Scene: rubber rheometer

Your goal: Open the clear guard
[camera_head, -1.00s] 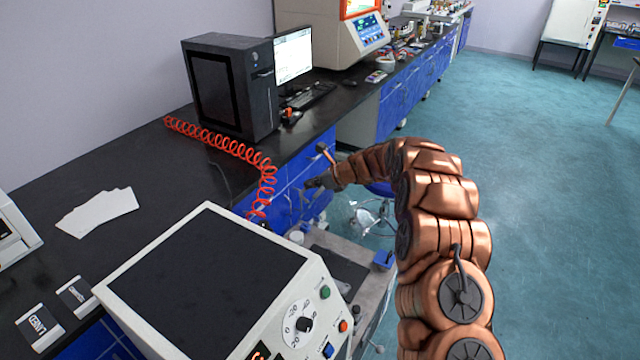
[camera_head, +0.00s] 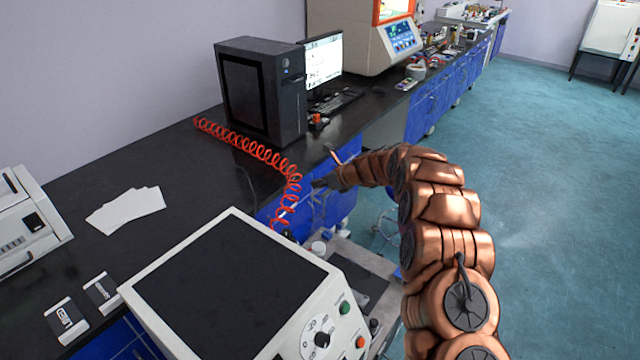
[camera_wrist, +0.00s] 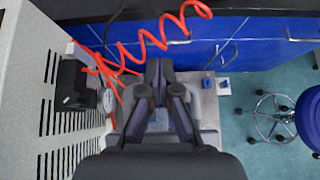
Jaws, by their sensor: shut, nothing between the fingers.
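The likely clear guard (camera_head: 396,8) is a pane in an orange frame, on the upper front of a white bench machine (camera_head: 355,45) at the back of the bench. Only its lower part shows at the top edge of the head view, so I cannot tell whether it is open or shut. My gripper (camera_head: 319,183) is far in front of it and apart from it, near the bench's front edge. In the wrist view my gripper (camera_wrist: 160,72) has its fingers together with nothing between them. The guard is not in the wrist view.
A red coiled hose (camera_head: 250,148) runs along the bench close to my gripper. A black computer tower (camera_head: 262,90) and a monitor (camera_head: 324,60) stand before the machine. A white cabinet with a dial (camera_head: 235,285) is in front. The teal floor (camera_head: 560,200) at right is clear.

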